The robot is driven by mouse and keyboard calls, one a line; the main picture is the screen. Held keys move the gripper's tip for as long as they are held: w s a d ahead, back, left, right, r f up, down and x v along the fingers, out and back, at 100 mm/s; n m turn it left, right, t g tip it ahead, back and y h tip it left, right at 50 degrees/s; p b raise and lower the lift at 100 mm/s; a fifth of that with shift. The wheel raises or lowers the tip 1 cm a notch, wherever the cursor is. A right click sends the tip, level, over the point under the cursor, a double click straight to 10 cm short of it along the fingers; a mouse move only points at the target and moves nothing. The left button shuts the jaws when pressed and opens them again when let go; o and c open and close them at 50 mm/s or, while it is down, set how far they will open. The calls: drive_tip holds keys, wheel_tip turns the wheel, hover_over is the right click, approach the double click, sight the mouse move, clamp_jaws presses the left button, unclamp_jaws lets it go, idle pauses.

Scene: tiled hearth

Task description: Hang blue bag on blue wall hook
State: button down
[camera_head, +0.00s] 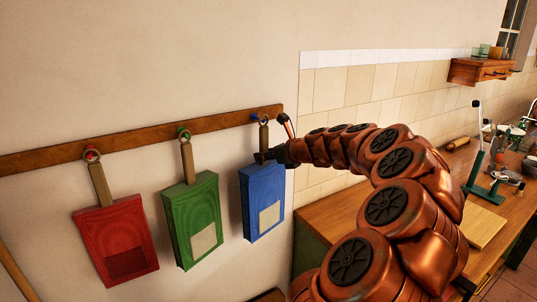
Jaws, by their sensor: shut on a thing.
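The blue bag (262,202) hangs upright below the right end of the wooden wall rail, with a pale patch on its front. Its tan strap (264,136) rises to a small ring at the top. The blue wall hook (254,117) sits on the rail, just left of that ring. I cannot tell whether the ring is around the hook or only beside it. My gripper (270,155) comes in from the right and is shut on the blue bag's strap, just above the bag body. The fingertips are small and dark here.
A red bag (115,235) and a green bag (190,212) hang from the rail (135,138) to the left. A wooden counter (335,222) with a board (484,226) stands at the right. A small wall shelf (480,71) is above it.

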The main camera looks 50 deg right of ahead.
drive_tip(key=shift+w+d+p, duration=0.2)
drive_tip(key=shift+w+p, duration=0.2)
drive_tip(key=shift+w, duration=0.3)
drive_tip(key=shift+w+d+p, duration=0.2)
drive_tip(key=shift+w+p, duration=0.2)
drive_tip(key=shift+w, duration=0.25)
drive_tip(key=shift+w+f, duration=0.1)
drive_tip(key=shift+f, duration=0.3)
drive_tip(key=c, duration=0.8)
unclamp_jaws()
drive_tip(key=shift+f, duration=0.1)
drive_tip(key=shift+o, duration=0.2)
drive_tip(key=shift+p+v, duration=1.05)
drive_tip(key=shift+v, duration=1.15)
drive_tip(key=v, duration=1.2)
